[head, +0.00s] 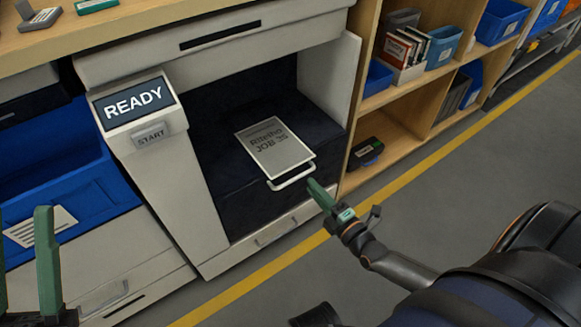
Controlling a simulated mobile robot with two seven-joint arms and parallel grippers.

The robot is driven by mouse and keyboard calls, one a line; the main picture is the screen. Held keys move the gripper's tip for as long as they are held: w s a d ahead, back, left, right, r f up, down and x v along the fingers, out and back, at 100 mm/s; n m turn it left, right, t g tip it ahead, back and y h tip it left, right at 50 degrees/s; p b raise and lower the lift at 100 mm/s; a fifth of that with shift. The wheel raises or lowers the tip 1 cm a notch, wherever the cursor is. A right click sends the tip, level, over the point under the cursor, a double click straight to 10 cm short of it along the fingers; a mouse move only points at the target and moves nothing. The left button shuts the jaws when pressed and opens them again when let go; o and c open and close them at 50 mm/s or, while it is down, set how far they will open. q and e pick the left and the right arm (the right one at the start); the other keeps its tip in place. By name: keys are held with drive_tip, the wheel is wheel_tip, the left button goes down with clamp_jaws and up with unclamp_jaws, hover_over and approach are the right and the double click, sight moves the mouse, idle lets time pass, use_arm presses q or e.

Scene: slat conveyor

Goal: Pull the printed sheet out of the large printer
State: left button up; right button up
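The large printer (165,185) is a pale cabinet with a dark open bay and a panel reading "READY" above a START button. The printed sheet (268,140), headed with "JOB" text, lies face up in the bay. A white loop handle (292,177) shows at the sheet's front edge; I cannot tell what it is fixed to. My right gripper (316,190) has its green fingertip just right of and below this handle, apart from the sheet; its finger gap is not clear. My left gripper (24,250) is at the lower left with its green fingers apart and empty.
The printer's right side wall (332,80) bounds the bay. Wooden shelves (395,150) with books and blue bins stand to the right. A blue bin (75,190) is at left. A yellow line (440,150) crosses the floor, which is clear at right.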

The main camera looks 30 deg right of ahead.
drive_tip(key=w+b, duration=0.2)
drive_tip(key=w, duration=0.6)
drive_tip(key=shift+a+b, duration=0.35)
drive_tip(key=shift+c, duration=0.8)
drive_tip(key=shift+c, duration=1.1)
clamp_jaws()
